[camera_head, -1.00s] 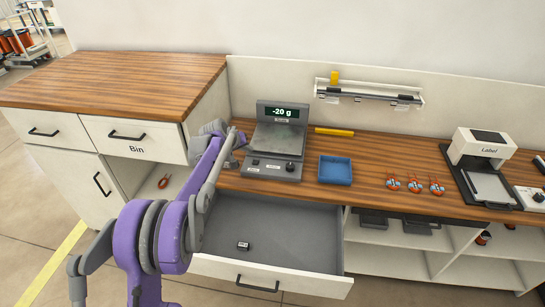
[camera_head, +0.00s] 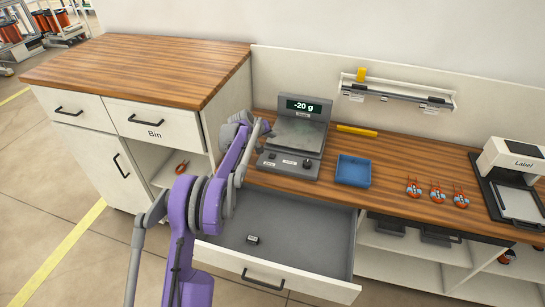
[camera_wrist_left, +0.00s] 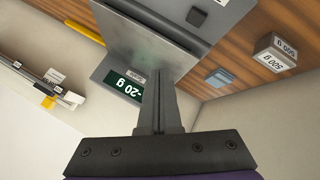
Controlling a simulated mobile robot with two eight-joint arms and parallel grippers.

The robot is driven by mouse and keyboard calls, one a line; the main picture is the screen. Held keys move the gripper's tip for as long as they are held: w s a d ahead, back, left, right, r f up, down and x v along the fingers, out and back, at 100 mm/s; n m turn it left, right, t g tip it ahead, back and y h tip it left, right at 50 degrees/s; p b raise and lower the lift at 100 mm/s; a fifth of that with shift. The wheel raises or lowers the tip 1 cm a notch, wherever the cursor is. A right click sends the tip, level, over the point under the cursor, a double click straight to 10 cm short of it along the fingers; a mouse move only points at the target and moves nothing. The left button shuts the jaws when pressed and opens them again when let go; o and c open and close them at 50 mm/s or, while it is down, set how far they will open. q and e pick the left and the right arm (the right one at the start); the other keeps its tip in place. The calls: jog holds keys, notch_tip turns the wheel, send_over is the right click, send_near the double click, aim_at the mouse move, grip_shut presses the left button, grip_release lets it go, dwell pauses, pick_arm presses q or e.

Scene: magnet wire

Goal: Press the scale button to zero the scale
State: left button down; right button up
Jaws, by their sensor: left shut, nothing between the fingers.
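The grey scale (camera_head: 296,140) stands on the wooden counter, its display (camera_head: 304,105) reading -20 g. Its plate looks empty. The front panel has small labels and a round dark knob or button (camera_head: 308,163). My left gripper (camera_head: 266,129) is at the left side of the scale, near the plate's edge; contact cannot be told. In the left wrist view its fingers (camera_wrist_left: 158,80) are shut together and empty, in front of the plate (camera_wrist_left: 150,35) and display (camera_wrist_left: 123,85). A dark button (camera_wrist_left: 197,16) shows on the panel there. My right gripper is not in view.
Right of the scale are a blue tray (camera_head: 353,171), a yellow bar (camera_head: 357,131) and orange-red items (camera_head: 437,193). A 500 g weight block (camera_wrist_left: 275,52) shows in the wrist view.

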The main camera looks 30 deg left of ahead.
aim_at(271, 157)
pick_arm(q)
notch_tip(271, 157, down, 8)
jog(key=b, duration=0.4)
jog(key=shift+f, duration=0.15)
dwell(1.8)
jog(key=shift+f, duration=0.4)
jog(key=shift+f+b, duration=0.45)
jog(key=shift+b, duration=0.05)
dwell(0.5)
jog(key=shift+r, duration=0.1)
jog(key=shift+r+p, duration=0.5)
jog(key=shift+r, duration=0.25)
jog(key=shift+r+p, duration=1.35)
jog(key=shift+r, duration=1.2)
